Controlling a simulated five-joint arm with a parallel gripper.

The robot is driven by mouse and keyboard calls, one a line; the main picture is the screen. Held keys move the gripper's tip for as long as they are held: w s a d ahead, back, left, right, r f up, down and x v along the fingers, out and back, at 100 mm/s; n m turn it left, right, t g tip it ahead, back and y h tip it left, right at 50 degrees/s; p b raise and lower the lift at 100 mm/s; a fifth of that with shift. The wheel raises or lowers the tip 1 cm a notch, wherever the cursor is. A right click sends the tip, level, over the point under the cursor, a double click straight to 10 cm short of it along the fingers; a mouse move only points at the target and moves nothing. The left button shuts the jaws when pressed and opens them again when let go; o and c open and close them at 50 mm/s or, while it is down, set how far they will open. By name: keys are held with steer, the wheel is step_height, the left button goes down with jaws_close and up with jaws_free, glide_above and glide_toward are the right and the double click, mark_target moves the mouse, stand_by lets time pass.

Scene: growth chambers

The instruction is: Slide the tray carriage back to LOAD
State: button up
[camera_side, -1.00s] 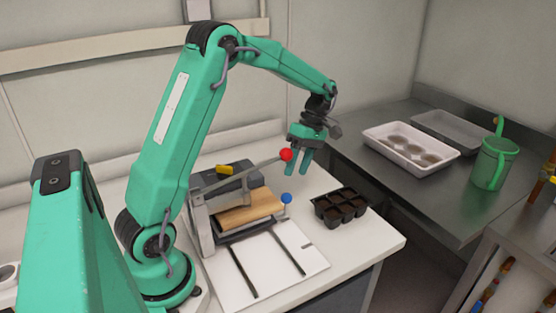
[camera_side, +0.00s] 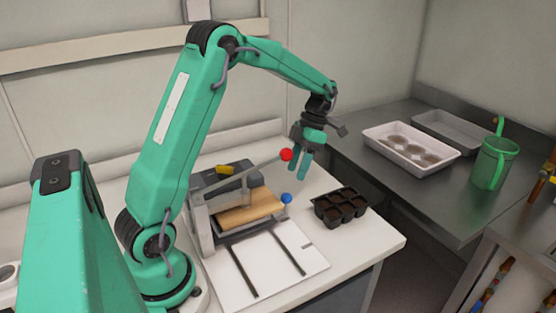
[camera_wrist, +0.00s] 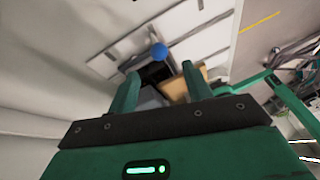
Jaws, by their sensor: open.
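The press-like machine (camera_side: 205,222) stands on the white bench, with a lever ending in a red ball (camera_side: 287,154). The tray carriage (camera_side: 240,234) appears to be the dark piece low under the wooden block (camera_side: 250,208), partly hidden by it. A blue ball knob (camera_side: 286,198) stands at its right end; it also shows in the wrist view (camera_wrist: 159,51) beyond my fingers. My gripper (camera_side: 304,170) is open and empty, pointing down, above and slightly right of the blue knob and beside the red ball. No LOAD mark is readable.
A white base plate (camera_side: 268,265) with two dark slots extends in front of the machine, clear. A black cell tray (camera_side: 341,207) sits to the right. A white tray (camera_side: 410,150) and a green jug (camera_side: 493,163) stand on the steel counter.

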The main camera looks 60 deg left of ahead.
steer(key=shift+f, duration=0.15)
steer(key=shift+x, duration=3.8)
jaws_close()
